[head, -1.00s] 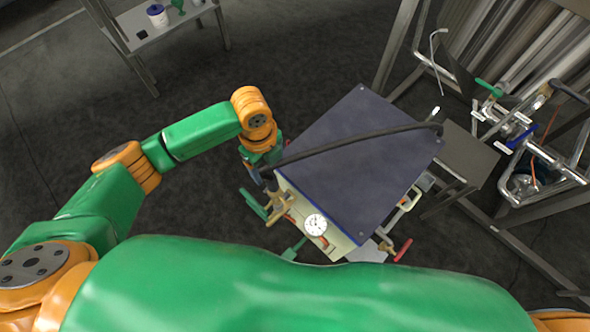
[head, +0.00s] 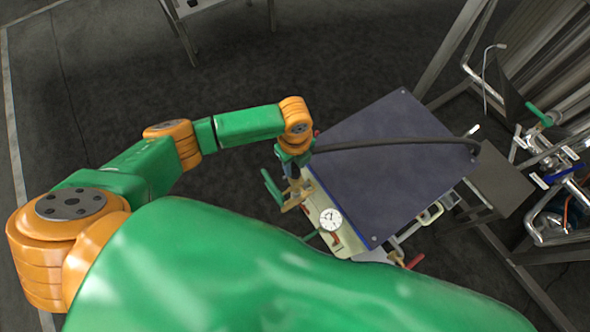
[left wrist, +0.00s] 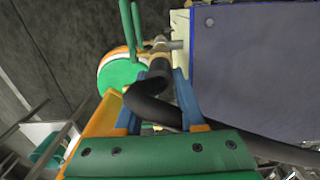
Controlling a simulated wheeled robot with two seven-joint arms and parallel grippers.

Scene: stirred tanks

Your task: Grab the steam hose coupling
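The black steam hose (head: 400,143) arches over the dark blue top of a box-shaped unit (head: 375,185) and runs down to its left side. In the left wrist view the hose bends in front of my gripper, and its dark end coupling (left wrist: 160,68) lies against a metal fitting (left wrist: 174,44) on the unit. My left gripper (head: 293,172) is at that side of the unit. In the left wrist view its blue fingers (left wrist: 158,84) stand on both sides of the hose end. The hose hides the left fingertip, so I cannot tell whether they grip. My right gripper is out of view.
A round white gauge (head: 331,219) and green-handled parts (head: 271,188) are close to my left gripper. A red handle (head: 414,261) sticks out at the front. Metal frames and piping (head: 550,165) stand at the right.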

